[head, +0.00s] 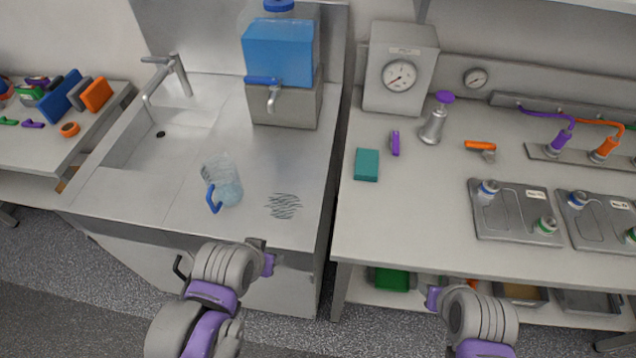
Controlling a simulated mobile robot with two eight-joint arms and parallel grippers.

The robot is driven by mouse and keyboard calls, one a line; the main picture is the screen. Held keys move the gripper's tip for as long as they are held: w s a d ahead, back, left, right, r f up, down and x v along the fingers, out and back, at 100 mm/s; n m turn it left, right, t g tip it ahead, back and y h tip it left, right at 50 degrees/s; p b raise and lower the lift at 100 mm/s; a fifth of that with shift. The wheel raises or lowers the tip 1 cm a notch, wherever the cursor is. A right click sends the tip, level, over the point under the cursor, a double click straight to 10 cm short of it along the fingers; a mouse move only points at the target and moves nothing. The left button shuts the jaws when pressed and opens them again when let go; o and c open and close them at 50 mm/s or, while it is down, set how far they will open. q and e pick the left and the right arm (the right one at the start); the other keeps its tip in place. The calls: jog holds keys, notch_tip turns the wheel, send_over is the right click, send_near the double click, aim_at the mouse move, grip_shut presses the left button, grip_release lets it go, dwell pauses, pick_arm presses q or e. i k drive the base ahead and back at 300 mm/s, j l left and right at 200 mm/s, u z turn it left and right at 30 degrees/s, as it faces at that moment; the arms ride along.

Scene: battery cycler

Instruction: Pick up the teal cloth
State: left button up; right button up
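The teal cloth (367,165) is a small flat folded rectangle. It lies on the right-hand bench, near that bench's left edge. My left gripper (268,258) is in front of the sink counter, low and to the left of the cloth, apart from it. My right gripper (432,298) is in front of the right-hand bench, below and to the right of the cloth, also apart from it. Only small purple parts of both grippers show, so the gap between their fingers cannot be made out. Nothing is seen in either of them.
A purple marker-like item (395,143) and a metal bottle (434,122) stand close behind the cloth. A gauge box (399,75) is at the back. Flat plates (515,222) lie to the right. A jug (226,180) is on the sink counter. The bench in front of the cloth is clear.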

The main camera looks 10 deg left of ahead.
aim_at(367, 167)
jog(key=i+l, duration=0.15)
jog(key=l, duration=0.2)
jog(key=i+l, duration=0.15)
jog(key=l, duration=0.2)
jog(key=i+l+u, duration=0.1)
jog(key=l, duration=0.2)
jog(key=l+u, duration=0.15)
jog(key=u, duration=1.45)
jog(key=i+l, duration=0.05)
jog(key=l, duration=0.05)
